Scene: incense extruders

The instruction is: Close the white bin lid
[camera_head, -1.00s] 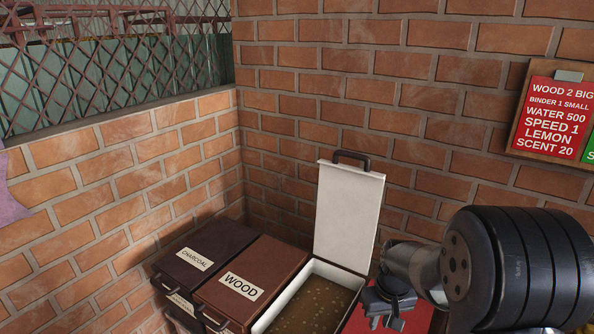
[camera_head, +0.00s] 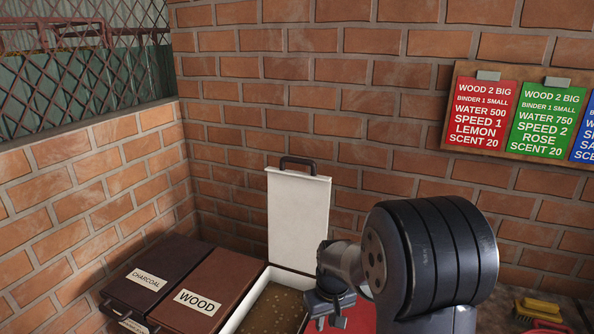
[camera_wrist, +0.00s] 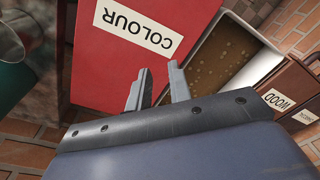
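The white bin (camera_head: 247,301) is open, with brown grainy material inside. Its white lid (camera_head: 298,215) stands upright at the back, with a dark handle (camera_head: 297,164) at its top edge. The bin's white rim also shows in the wrist view (camera_wrist: 198,42), but the lid cannot be made out there. My gripper (camera_head: 330,296) is in front of and right of the lid's lower part, apart from the handle. In the wrist view its two fingers (camera_wrist: 159,67) are apart with nothing between them, over the border of the red bin and the white bin.
Closed brown WOOD (camera_head: 195,302) and dark CHARCOAL (camera_head: 146,281) bins stand left of the white bin. A closed red COLOUR bin (camera_wrist: 118,50) is on its other side. Brick walls stand behind and left. Recipe cards (camera_head: 480,112) hang on the wall. A yellow and red object (camera_head: 540,310) is at lower right.

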